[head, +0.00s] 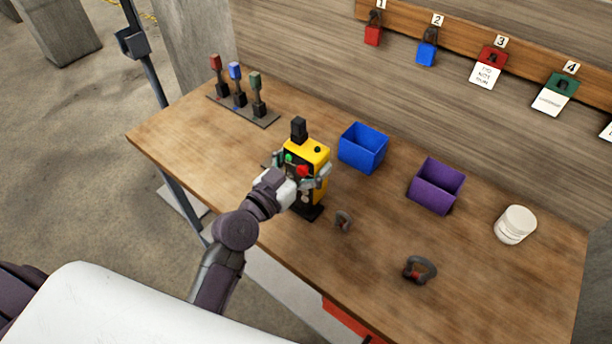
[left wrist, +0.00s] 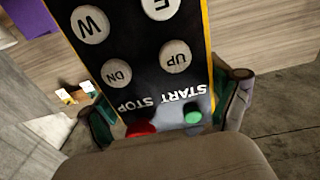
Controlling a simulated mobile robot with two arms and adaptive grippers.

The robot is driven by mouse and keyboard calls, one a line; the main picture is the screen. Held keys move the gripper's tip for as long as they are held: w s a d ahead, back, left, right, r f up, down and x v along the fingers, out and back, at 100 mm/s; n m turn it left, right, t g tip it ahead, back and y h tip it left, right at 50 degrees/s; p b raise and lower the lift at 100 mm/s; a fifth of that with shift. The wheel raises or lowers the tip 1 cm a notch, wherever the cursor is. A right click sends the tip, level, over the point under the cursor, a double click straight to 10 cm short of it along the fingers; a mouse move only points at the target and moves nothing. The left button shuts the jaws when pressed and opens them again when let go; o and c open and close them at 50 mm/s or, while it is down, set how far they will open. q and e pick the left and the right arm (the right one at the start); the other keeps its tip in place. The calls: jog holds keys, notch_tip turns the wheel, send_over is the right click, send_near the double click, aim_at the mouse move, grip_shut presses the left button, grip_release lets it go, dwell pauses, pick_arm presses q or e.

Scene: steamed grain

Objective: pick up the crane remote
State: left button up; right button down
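The crane remote (head: 317,154) is a yellow and black box with a green and a red button and a black knob on top. It stands upright on a dark base on the wooden table in the head view. My left gripper (head: 301,166) is at its front, with one finger on each side of it. In the left wrist view the remote's button face (left wrist: 150,60) fills the middle, with START and STOP lettering. The fingers of my left gripper (left wrist: 168,112) flank it closely; whether they press on it is unclear. My right gripper is not in view.
A blue bin (head: 363,148), a purple bin (head: 437,187) and a white jar (head: 515,225) stand to the right. Shackles (head: 420,269) lie in front. A rack with three levers (head: 240,100) is at the left. Padlocks and tags (head: 489,66) hang on the wall board.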

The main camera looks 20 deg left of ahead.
pick_arm(q)
jog(key=c, duration=0.7)
jog(key=shift+r, duration=0.1)
jog(key=shift+c, duration=0.2)
